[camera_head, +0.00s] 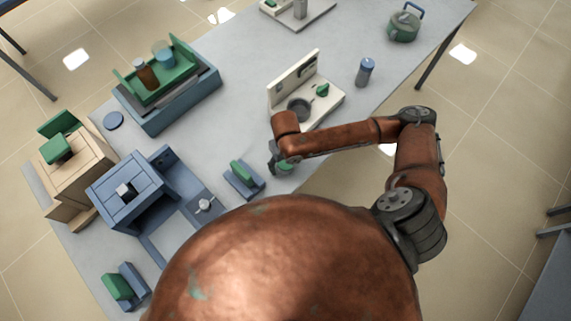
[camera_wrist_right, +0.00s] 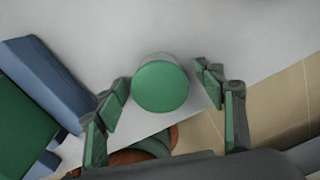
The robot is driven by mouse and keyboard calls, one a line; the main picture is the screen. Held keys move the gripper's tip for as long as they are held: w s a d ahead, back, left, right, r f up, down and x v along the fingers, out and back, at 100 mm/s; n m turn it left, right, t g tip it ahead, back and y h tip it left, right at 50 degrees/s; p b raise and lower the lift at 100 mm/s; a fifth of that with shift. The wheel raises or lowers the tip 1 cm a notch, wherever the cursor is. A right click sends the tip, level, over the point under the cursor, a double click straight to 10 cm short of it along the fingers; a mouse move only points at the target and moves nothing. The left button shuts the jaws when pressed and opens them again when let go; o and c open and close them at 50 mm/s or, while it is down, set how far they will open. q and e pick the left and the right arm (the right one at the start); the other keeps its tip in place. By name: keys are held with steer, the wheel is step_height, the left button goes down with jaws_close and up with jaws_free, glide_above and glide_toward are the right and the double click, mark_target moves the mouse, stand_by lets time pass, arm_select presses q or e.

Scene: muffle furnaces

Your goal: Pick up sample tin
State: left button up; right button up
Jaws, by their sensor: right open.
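The sample tin, a small round tin with a green lid (camera_wrist_right: 160,86) and a pale side, stands upright on the grey table in the right wrist view. In the head view a bit of its green (camera_head: 286,166) shows beside my right gripper (camera_head: 275,161), largely hidden by the gripper and arm. In the wrist view the green-padded fingers of my right gripper (camera_wrist_right: 165,88) are apart, one on each side of the tin, with small gaps visible. My left gripper is not in view.
A blue-and-green block (camera_head: 242,178) stands just left of the tin. A white device (camera_head: 307,92) is behind it, with a blue-capped bottle (camera_head: 365,72) farther right. A blue furnace (camera_head: 125,190) stands left. The table's near edge is close to the tin.

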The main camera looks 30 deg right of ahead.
steer(key=c, duration=1.3)
steer(key=shift+r, duration=0.1)
